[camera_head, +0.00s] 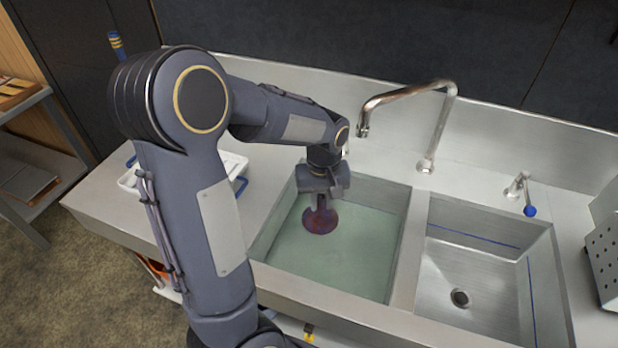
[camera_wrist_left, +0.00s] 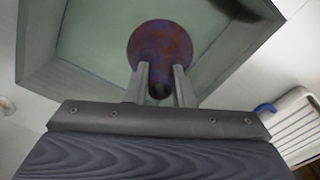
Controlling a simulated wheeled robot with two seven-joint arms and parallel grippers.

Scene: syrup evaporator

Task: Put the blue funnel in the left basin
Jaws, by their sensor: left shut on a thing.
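The funnel (camera_head: 320,220) is dark purple-blue with reddish mottling. My left gripper (camera_head: 322,197) is shut on its narrow stem and holds it over the left basin (camera_head: 384,192), within the basin's outline. In the left wrist view the funnel (camera_wrist_left: 160,45) sits between the two fingers of the gripper (camera_wrist_left: 160,85), with its wide end away from the palm. The left basin looks filled with greenish, clear liquid. I cannot tell whether the funnel touches the liquid. My right gripper is not in view.
The right basin (camera_head: 448,296) is empty, with a drain. A faucet (camera_head: 440,120) arches behind the basins, and a blue-tipped tap (camera_head: 525,195) stands at right. A white rack (camera_head: 130,178) lies on the left counter, partly behind my arm. A perforated metal box (camera_head: 603,255) stands at far right.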

